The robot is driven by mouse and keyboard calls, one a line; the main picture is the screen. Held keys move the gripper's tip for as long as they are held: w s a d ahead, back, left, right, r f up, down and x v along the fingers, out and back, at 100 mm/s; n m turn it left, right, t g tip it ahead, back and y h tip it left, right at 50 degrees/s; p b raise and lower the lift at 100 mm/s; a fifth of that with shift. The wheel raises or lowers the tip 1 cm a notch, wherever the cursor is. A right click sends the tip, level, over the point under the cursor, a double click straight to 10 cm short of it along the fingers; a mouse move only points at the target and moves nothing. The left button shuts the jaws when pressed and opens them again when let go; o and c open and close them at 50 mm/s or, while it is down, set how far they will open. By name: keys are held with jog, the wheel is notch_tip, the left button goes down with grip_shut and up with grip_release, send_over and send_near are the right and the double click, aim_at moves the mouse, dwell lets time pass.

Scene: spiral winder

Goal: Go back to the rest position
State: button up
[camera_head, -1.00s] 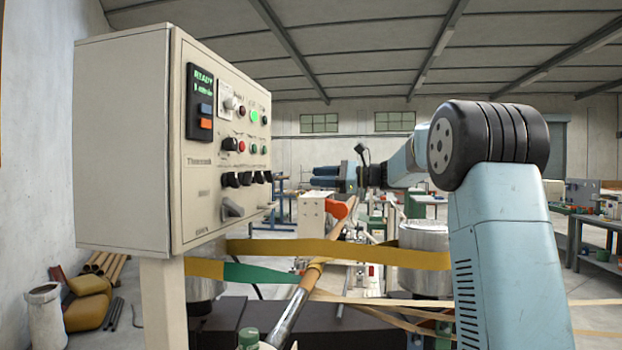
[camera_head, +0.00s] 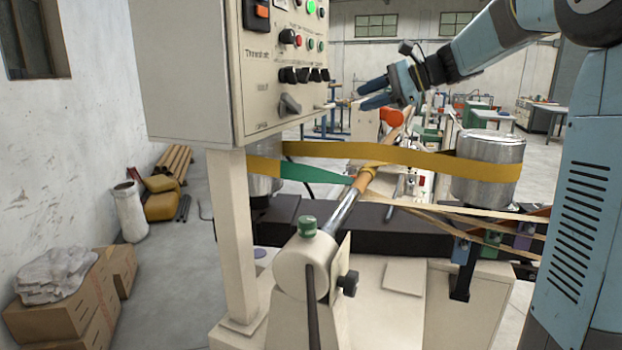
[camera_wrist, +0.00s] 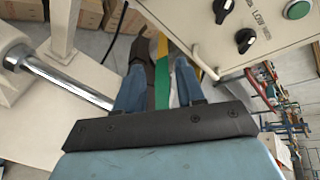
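My gripper (camera_head: 362,97) is at the upper middle of the head view, just right of the control box's lower right edge. Its two blue fingers point left and stand apart, with nothing between them. In the wrist view the fingers (camera_wrist: 160,66) are also spread, with the green and yellow band (camera_wrist: 163,95) seen beyond the gap. The beige control box (camera_head: 190,65) stands on a post at the left, with knobs and lit buttons on its face. In the wrist view the panel face (camera_wrist: 240,30) is close by at upper right.
A yellow band (camera_head: 400,155) runs to a metal drum (camera_head: 488,170) at the right. A shiny shaft (camera_head: 345,208) and tube slope up below my gripper. Cardboard boxes (camera_head: 75,305) stand at the lower left by the wall. Grey floor is open left of the machine.

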jog(key=s+d+f+n+h, duration=0.3)
jog(key=s+f, duration=0.3)
jog(key=s, duration=0.5)
jog(key=s+d+f+n+h, duration=0.3)
jog(key=s+f+n+h, duration=0.2)
jog(key=s, duration=0.6)
jog(key=s+d+f+n+h, duration=0.2)
jog(key=s+f+n+h, duration=0.2)
jog(key=s+f, duration=0.4)
jog(key=s, duration=0.4)
jog(key=shift+d, duration=0.4)
